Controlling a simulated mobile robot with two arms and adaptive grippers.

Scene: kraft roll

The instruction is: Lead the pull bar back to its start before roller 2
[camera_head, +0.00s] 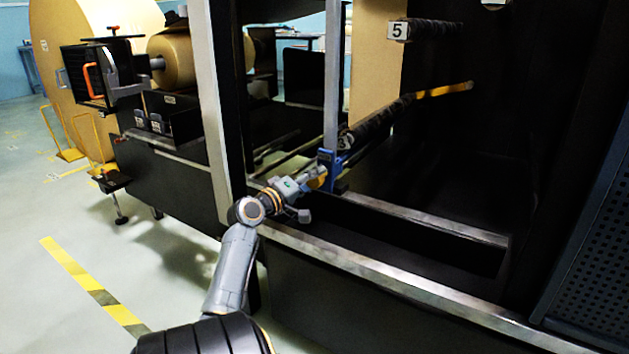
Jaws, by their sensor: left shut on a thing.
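My left gripper (314,181) reaches from below into the machine's side opening and is shut on the near yellow end of the pull bar (322,183). This end is beside a blue bracket (328,165) at the foot of a grey upright. A yellow length on the far right, past roller 3 (375,122), looks like the bar's other end; the middle is hidden. Roller 3 is dark, with its number plate facing me. I see no plate for roller 2. My right gripper is not in view.
Roller 5 (397,30) sits higher up. A metal ledge (400,285) runs along the opening's front, with a dark trough behind it. A thick grey post (210,100) stands left of my gripper. Large paper rolls (100,60) are at back left; the left floor is open.

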